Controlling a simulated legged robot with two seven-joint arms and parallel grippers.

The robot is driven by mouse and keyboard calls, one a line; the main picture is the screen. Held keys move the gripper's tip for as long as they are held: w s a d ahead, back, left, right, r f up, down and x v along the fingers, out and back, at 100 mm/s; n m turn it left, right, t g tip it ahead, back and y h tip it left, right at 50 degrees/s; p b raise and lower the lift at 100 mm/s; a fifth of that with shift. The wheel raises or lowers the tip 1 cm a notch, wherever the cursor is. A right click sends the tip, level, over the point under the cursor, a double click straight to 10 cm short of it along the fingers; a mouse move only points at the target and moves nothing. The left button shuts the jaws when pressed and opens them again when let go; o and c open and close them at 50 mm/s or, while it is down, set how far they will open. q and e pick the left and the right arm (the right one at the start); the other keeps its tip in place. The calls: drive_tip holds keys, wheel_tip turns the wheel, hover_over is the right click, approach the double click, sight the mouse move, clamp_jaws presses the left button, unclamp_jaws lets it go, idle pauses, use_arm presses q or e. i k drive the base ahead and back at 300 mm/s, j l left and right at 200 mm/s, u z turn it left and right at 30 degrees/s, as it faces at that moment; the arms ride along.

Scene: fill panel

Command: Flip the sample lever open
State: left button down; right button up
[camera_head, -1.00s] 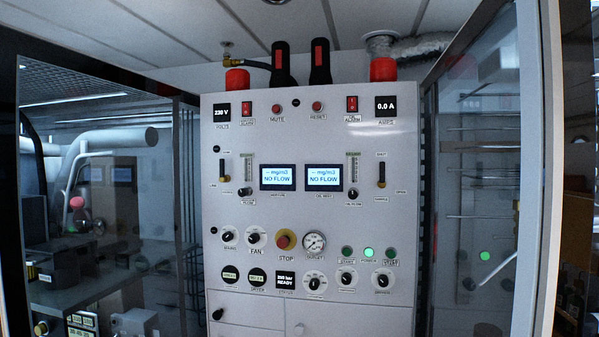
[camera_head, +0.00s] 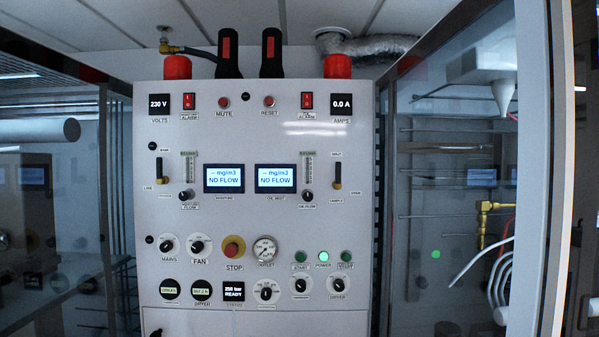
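The sample lever (camera_head: 337,175) is a small dark handle with a brass-coloured lower end, on the right side of the white panel (camera_head: 210,130). It stands upright, its handle pointing up toward a small label that seems to read SHUT. A label that seems to read OPEN is at its lower right, and the SAMPLE label is below it. Nothing touches the lever. Neither of my grippers is in view.
A similar upright lever (camera_head: 159,170) is on the panel's left side. Two screens (camera_head: 276,179) between them read NO FLOW. A red stop button (camera_head: 233,248) and several knobs are lower down. Glass-walled cabinets flank the panel, with a pale door-frame edge (camera_head: 540,170) at the right.

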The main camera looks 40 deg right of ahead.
sight(338, 185)
drive_tip(key=i+z, duration=1.15)
drive_tip(key=z, duration=0.2)
